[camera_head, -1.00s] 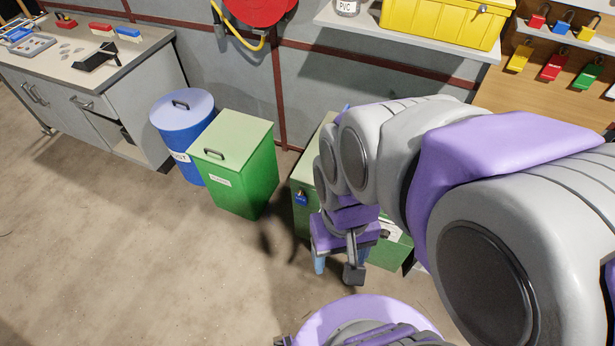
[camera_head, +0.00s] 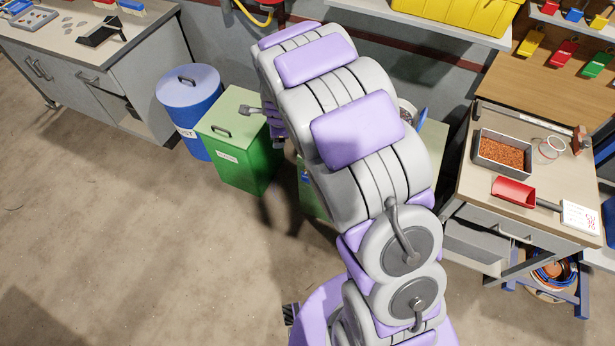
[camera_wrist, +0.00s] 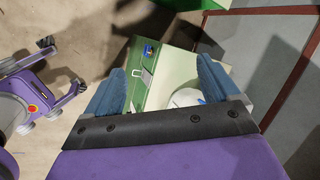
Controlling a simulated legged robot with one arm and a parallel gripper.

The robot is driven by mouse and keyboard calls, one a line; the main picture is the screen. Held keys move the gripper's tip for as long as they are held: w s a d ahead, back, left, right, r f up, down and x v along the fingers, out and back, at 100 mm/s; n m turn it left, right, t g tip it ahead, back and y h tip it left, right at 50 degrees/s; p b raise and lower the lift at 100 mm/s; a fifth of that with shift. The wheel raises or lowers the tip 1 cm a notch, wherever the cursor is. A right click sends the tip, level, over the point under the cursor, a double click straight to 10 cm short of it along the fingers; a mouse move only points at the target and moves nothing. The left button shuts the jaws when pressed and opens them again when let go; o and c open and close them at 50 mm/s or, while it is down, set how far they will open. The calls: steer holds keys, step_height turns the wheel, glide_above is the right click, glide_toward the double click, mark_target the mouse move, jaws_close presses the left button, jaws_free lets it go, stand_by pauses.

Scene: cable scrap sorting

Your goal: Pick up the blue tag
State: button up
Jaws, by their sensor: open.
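The blue tag (camera_wrist: 149,52) shows in the wrist view as a small blue patch near the edge of a pale green box (camera_wrist: 178,65). A grey metal piece lies just below it in the picture. My gripper (camera_wrist: 160,82) is open, its two blue fingers on either side of the box's picture area, with nothing between them. The tag appears beyond the fingertips, apart from them. In the head view, my arm hides most of this box (camera_head: 312,200). A small blue spot (camera_head: 305,175) shows on its front beside the arm.
A green lidded bin (camera_head: 240,150) and a blue drum (camera_head: 188,100) stand left of the box. A workbench (camera_head: 500,208) with a tray of copper-coloured bits (camera_head: 503,150) and a red scoop (camera_head: 513,192) is at the right. Floor at the left is clear.

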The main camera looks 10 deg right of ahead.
steer(key=w+a+f+m+t+h+p, duration=0.1)
steer(key=w+a+f+m, duration=0.2)
steer(key=w+f+m, duration=0.3)
steer(key=m+t+h+p, duration=0.35)
steer(key=m+h, duration=0.25)
steer(key=m, duration=1.2)
glide_toward(304, 177)
steer(key=shift+g+h, duration=0.3)
steer(key=shift+g, duration=0.05)
steer(key=shift+w+d+f+b, duration=0.35)
steer(key=shift+w+d+b, duration=0.45)
steer(key=shift+b, duration=1.05)
steer(key=shift+w+d+f+b, duration=0.35)
steer(key=shift+w+d+b, duration=0.45)
steer(key=shift+b, duration=1.05)
steer(key=shift+w+d+f+b, duration=0.3)
steer(key=shift+w+d+b, duration=0.45)
steer(key=shift+b, duration=1.1)
steer(key=shift+w+a, duration=0.2)
